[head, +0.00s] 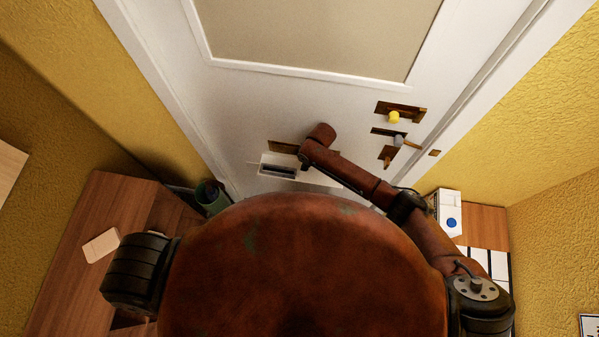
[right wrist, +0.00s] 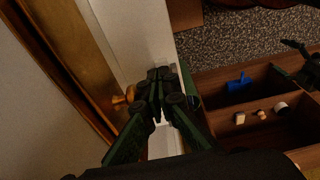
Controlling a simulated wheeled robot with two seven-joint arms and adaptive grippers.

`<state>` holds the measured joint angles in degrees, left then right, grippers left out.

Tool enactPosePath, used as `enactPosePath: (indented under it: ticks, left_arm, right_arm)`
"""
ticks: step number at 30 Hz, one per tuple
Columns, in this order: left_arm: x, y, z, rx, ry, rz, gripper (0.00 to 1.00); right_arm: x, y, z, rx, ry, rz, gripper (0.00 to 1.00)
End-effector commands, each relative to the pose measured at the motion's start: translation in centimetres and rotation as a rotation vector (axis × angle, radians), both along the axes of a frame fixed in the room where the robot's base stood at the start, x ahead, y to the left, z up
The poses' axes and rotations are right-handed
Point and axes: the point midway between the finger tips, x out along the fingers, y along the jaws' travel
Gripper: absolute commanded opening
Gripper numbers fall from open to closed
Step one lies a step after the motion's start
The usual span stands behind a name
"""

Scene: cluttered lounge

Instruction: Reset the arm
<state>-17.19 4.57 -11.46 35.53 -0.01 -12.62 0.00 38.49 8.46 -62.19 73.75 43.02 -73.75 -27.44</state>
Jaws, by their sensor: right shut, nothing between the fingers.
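My right arm (head: 350,175) reaches forward over my rust-red body toward the white door (head: 240,110). In the head view its end is above a brass plate and a white box-like slot on the door; the fingers cannot be made out there. In the right wrist view my right gripper (right wrist: 160,76) is dark green and black, with its fingers shut together and nothing between them. A brass knob (right wrist: 122,99) is just left of the fingers; I cannot tell whether they touch. A dark gripper-like part (right wrist: 304,66), possibly my left gripper, shows at the right edge.
The door has a yellow knob (head: 394,117) and several brass fittings. A wooden cabinet (head: 95,225) stands at left, beside a green bin (head: 211,197). A white box (head: 447,211) is at right. The right wrist view shows wooden compartments with a blue object (right wrist: 238,83) and small items.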

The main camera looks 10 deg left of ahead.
Motion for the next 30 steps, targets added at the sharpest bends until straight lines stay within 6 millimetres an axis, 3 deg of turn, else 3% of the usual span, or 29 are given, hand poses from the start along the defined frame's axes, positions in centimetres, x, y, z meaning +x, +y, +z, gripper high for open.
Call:
enactPosePath:
  ticks: [4,22,30]
  left_arm:
    - [0.0,0.0,1.0,0.000,0.000,0.000,0.76]
    - [0.0,0.0,0.9,0.000,0.000,0.000,0.76]
    - [0.0,0.0,0.9,0.000,-0.001,0.000,0.76]
  right_arm:
    - [0.0,0.0,1.1,0.000,0.000,0.000,0.00]
    - [-0.2,0.1,0.9,0.005,0.003,-0.004,0.00]
    - [-4.3,1.0,2.0,0.131,0.045,-0.142,0.00]
